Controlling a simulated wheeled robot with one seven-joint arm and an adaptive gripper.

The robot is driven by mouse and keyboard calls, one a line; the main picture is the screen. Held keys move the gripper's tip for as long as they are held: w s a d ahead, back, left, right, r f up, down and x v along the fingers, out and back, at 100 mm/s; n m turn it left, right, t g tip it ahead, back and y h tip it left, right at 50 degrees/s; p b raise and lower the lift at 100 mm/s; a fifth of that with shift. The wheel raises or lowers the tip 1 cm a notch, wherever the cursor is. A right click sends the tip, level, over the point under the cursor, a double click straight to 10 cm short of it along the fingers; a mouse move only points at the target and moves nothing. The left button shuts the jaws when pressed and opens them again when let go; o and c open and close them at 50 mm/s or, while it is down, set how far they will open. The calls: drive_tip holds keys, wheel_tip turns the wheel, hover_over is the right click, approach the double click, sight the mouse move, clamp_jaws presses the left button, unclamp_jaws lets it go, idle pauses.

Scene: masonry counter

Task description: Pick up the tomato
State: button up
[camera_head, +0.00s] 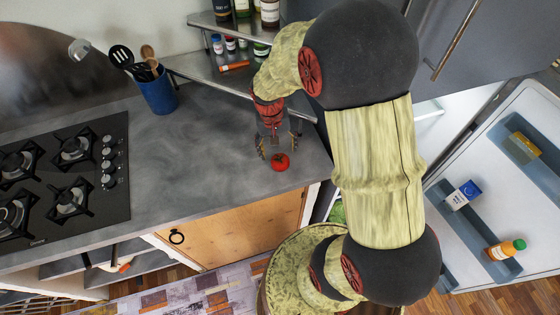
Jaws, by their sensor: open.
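A small red tomato (281,162) with a dark green top sits on the grey counter (215,150), close to its right front corner. My gripper (275,152) points down just behind the tomato, with its fingers spread to the left and right. The fingers look open and empty. I cannot tell from this view exactly how high the fingertips are above the counter.
A gas stove (70,185) fills the counter's left. A blue utensil holder (157,95) stands at the back. A metal shelf (225,72) with jars is behind my gripper. An open fridge door (510,190) is at right. The counter between stove and tomato is clear.

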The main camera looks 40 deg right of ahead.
sight(279, 158)
drive_tip(key=f, duration=0.2)
drive_tip(key=s+f+b, duration=0.1)
drive_tip(key=f, duration=0.1)
drive_tip(key=shift+a+f, duration=0.1)
drive_tip(key=shift+f, duration=0.4)
drive_tip(key=shift+c, duration=0.3)
drive_tip(key=shift+r, duration=0.1)
drive_tip(key=c, duration=1.1)
drive_tip(key=shift+c, duration=0.7)
